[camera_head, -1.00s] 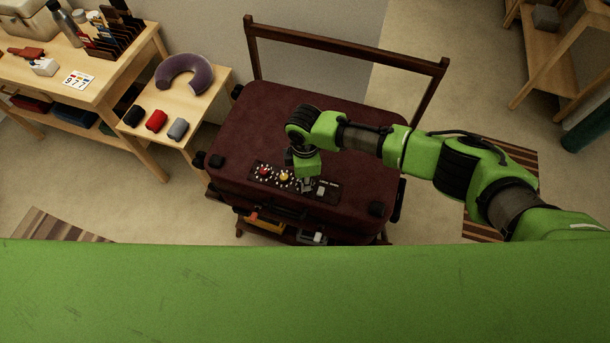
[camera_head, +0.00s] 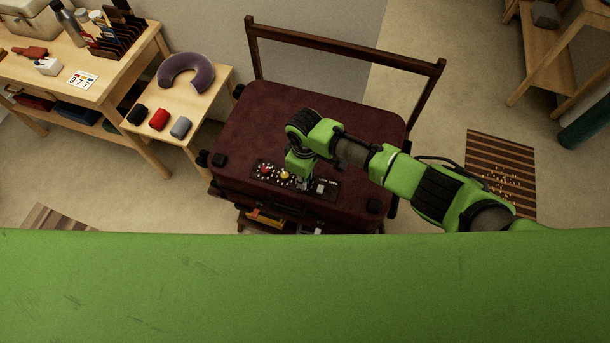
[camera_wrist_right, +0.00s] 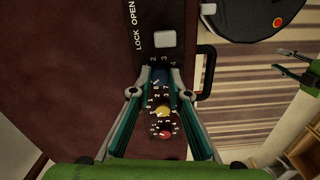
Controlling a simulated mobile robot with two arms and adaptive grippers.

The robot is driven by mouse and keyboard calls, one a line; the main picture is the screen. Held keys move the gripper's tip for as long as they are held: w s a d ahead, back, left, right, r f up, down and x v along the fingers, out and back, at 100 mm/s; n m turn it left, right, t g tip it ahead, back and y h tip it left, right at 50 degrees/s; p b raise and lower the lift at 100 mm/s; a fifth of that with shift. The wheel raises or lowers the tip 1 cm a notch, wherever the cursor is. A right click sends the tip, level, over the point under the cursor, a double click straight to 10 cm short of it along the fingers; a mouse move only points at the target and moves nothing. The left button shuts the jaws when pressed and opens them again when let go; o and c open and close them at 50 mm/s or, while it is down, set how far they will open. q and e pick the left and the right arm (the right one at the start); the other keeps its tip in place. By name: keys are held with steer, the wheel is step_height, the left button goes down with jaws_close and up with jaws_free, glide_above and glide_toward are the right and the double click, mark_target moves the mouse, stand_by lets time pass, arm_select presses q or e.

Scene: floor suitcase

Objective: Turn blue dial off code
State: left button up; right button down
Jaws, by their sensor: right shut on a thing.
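A dark red suitcase (camera_head: 330,112) lies flat on a wooden rack. Its black dial panel (camera_head: 330,195) is near the front edge. A red dial (camera_head: 265,171) and a yellow dial (camera_head: 285,175) show there. My right gripper (camera_wrist_right: 158,84) points down at the panel. Its fingers are closed on both sides of the blue dial (camera_wrist_right: 157,76), whose top shows in the wrist view. The arm hides this dial in the head view. White digits ring the dials; the blue dial's exact setting is unclear. My left gripper (camera_wrist_right: 284,61) shows open and empty at the wrist view's right.
A slider marked LOCK and OPEN (camera_wrist_right: 165,39) sits beside the blue dial. The suitcase handle (camera_wrist_right: 207,72) is along the front edge. A card with coloured marks and digits (camera_head: 82,79) lies on the left table. A neck pillow (camera_head: 186,74) rests on the small table.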

steer(key=shift+a, duration=0.1)
stand_by(0.3)
steer(key=c, duration=1.9)
jaws_free()
step_height(320, 180, up, 12)
